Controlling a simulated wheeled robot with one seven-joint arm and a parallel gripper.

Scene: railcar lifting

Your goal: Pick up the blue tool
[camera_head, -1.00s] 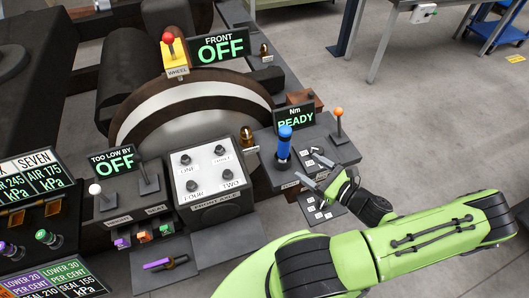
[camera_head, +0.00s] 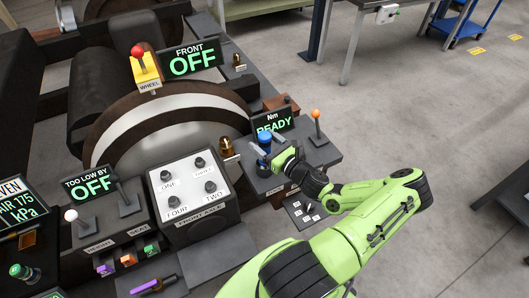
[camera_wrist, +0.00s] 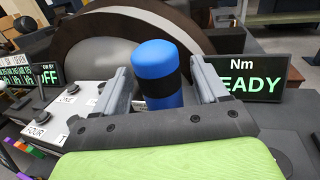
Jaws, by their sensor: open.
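The blue tool (camera_wrist: 157,68) is an upright blue cylinder with a black band. In the wrist view it stands between the two open fingers of my gripper (camera_wrist: 162,88), with a gap on each side. In the head view the blue tool (camera_head: 264,139) stands on the dark console below the "Nm READY" display. My gripper (camera_head: 272,145) is around it there, with the fingers on either side. The lower part of the tool is hidden by the gripper.
The "Nm READY" display (camera_head: 273,122) stands close behind the tool. An orange-knobbed lever (camera_head: 316,121) is to the right and a brass piece (camera_head: 227,149) to the left. The FRONT AXLE button box (camera_head: 193,186) stands further left. Open floor lies to the right.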

